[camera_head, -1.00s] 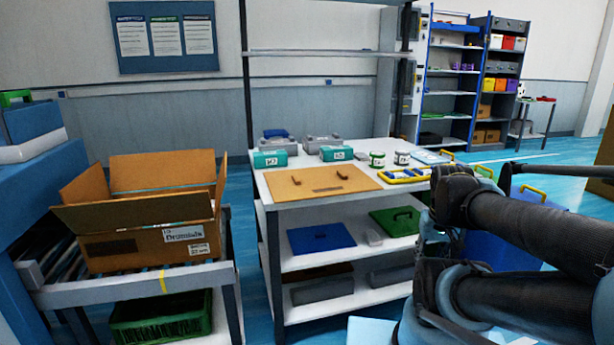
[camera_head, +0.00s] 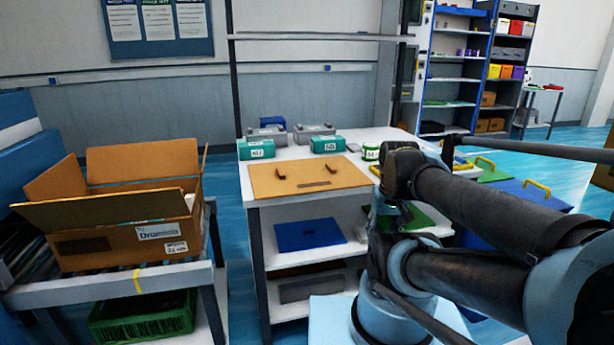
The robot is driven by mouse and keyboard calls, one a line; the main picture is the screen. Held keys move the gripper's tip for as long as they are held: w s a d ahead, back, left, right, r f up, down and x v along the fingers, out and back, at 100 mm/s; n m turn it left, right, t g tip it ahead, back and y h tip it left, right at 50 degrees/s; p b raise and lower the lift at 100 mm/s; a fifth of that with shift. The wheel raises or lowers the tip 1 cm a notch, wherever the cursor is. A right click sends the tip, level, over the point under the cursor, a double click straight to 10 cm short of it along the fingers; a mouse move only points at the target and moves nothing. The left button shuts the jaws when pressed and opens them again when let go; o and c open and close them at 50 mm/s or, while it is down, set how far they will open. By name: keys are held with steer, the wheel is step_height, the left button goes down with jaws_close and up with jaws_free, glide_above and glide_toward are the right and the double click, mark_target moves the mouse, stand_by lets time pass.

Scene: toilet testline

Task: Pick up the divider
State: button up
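The divider seems to be the flat tan board (camera_head: 278,178) with two dark upright handles, lying on the white top of the workbench. A dark slot or patch shows near its front edge. Its right edge lies close to my arm in the picture, and the whole board is nearly unobstructed. My dark, ribbed arm links fill the right side of the view. I cannot make out my gripper or its fingers.
Teal boxes (camera_head: 262,149) and a green-and-white can (camera_head: 371,152) stand behind the board on the workbench (camera_head: 232,189). An open cardboard box (camera_head: 128,242) sits on a roller stand at left. A blue panel (camera_head: 310,234) lies on the shelf below.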

steer(key=w+a+r+n+g, duration=0.2)
steer(key=w+a+r+n, duration=0.1)
steer(key=w+a+r, duration=2)
glide_above(281, 171)
steer(key=f, duration=1)
steer(key=shift+s+a+f, duration=0.3)
steer(key=shift+s+f, duration=0.05)
steer(key=shift+s, duration=0.05)
steer(key=f, duration=0.4)
steer(key=shift+w+d, duration=0.3)
steer(key=shift+f, duration=0.7)
